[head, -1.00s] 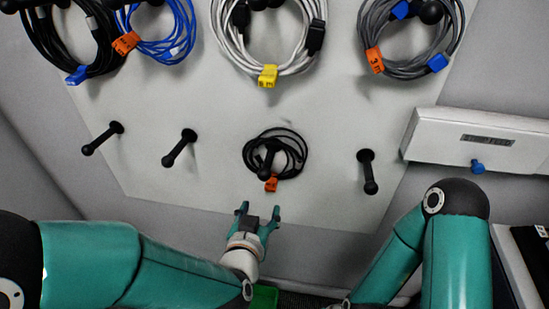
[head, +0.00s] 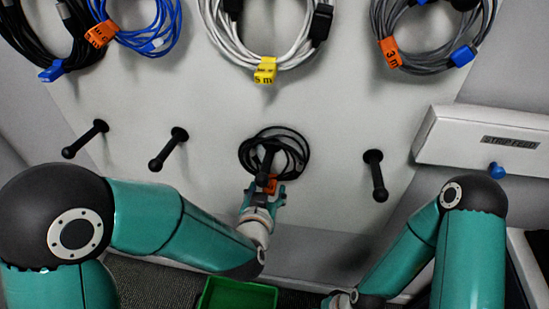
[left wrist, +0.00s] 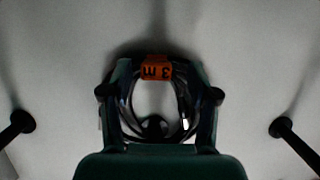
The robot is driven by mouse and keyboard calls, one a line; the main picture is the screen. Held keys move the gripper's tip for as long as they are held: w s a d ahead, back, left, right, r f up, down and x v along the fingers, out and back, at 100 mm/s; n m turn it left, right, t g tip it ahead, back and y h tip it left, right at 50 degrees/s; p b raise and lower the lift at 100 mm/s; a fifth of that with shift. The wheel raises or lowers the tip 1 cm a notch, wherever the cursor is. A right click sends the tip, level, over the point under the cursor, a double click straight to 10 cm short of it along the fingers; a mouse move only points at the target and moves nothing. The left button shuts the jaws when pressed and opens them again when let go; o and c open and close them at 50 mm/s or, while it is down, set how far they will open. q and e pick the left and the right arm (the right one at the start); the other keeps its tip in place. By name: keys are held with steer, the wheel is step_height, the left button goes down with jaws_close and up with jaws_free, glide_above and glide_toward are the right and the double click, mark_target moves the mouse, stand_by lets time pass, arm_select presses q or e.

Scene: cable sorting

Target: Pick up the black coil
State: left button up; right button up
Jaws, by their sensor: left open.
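The black coil (head: 292,150) hangs on a black peg on the pale board, low in the middle of the head view. An orange tag marked 3 m hangs at its lower edge. My left gripper (head: 264,192) is open just below the coil, its fingertips at the level of the tag. In the left wrist view the coil (left wrist: 182,100) and its orange tag (left wrist: 157,71) lie between the two open fingers (left wrist: 158,95). I cannot tell whether the fingers touch the cable.
Empty pegs stick out at the left (head: 86,139) and right (head: 376,176) of the coil. Black, blue, white (head: 240,55) and grey coils hang above. A white box (head: 480,140) is at the right, and a green bin (head: 237,295) stands below.

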arm_select(q)
steer(key=shift+s+r, duration=0.1)
arm_select(e)
steer(key=shift+a, duration=0.1)
arm_select(q)
steer(key=shift+d, duration=0.15)
jaws_close()
arm_select(e)
steer(key=shift+r, duration=0.1)
